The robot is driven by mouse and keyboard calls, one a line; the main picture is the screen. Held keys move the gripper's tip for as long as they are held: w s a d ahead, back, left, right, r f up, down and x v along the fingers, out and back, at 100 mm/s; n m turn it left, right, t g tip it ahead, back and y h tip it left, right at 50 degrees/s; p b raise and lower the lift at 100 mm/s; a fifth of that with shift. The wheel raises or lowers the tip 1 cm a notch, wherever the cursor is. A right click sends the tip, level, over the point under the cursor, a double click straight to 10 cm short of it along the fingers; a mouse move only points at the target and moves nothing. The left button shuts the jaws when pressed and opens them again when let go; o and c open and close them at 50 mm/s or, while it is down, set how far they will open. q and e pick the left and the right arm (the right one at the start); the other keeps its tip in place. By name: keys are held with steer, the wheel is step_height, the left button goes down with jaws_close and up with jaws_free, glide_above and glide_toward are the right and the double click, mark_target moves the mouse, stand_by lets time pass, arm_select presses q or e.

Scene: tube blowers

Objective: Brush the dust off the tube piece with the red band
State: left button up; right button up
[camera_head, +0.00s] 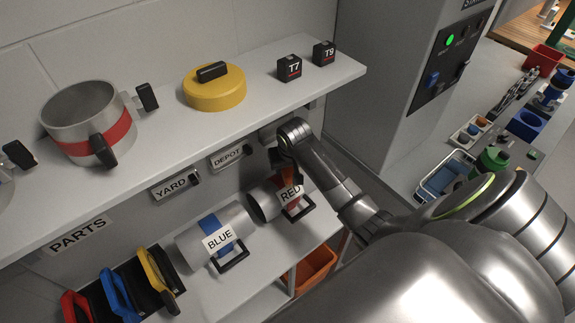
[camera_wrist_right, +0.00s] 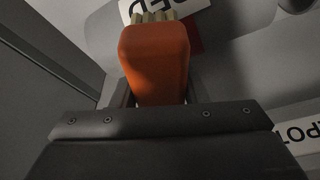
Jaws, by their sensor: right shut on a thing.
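A grey tube piece (camera_head: 264,201) with a red band and a RED label (camera_head: 290,193) lies on the lower shelf, with a black handle in front. In the right wrist view the tube (camera_wrist_right: 240,48) is behind the brush, with part of its red band (camera_wrist_right: 194,38). My right gripper (camera_head: 285,163) is shut on a brush with an orange handle (camera_wrist_right: 155,62) and pale bristles (camera_wrist_right: 154,16). The bristles are at the tube's surface; whether they touch is unclear. No dust can be made out. My left gripper is not in view.
A BLUE-labelled tube (camera_head: 199,248) lies left of the red one. The upper shelf (camera_head: 215,125) overhangs behind, holding a red-banded grey cylinder (camera_head: 75,118), a yellow lid (camera_head: 215,95) and black blocks (camera_head: 289,68). An orange bin (camera_head: 312,268) is below. Coloured-handled tools (camera_head: 118,292) stand left.

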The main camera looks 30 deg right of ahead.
steer(key=shift+f, duration=0.6)
steer(key=shift+w+d+r, duration=0.1)
steer(key=shift+d+r, duration=0.05)
steer(key=shift+d, duration=0.85)
steer(key=shift+w+d, duration=0.15)
steer(key=shift+d, duration=1.95)
steer(key=shift+s+a+f, duration=0.1)
steer(key=shift+s+a, duration=0.05)
steer(key=shift+a, duration=1.45)
steer(key=shift+s+a+f, duration=0.1)
steer(key=shift+a, duration=1.5)
steer(key=shift+d+r, duration=0.1)
steer(key=shift+r, duration=2.9)
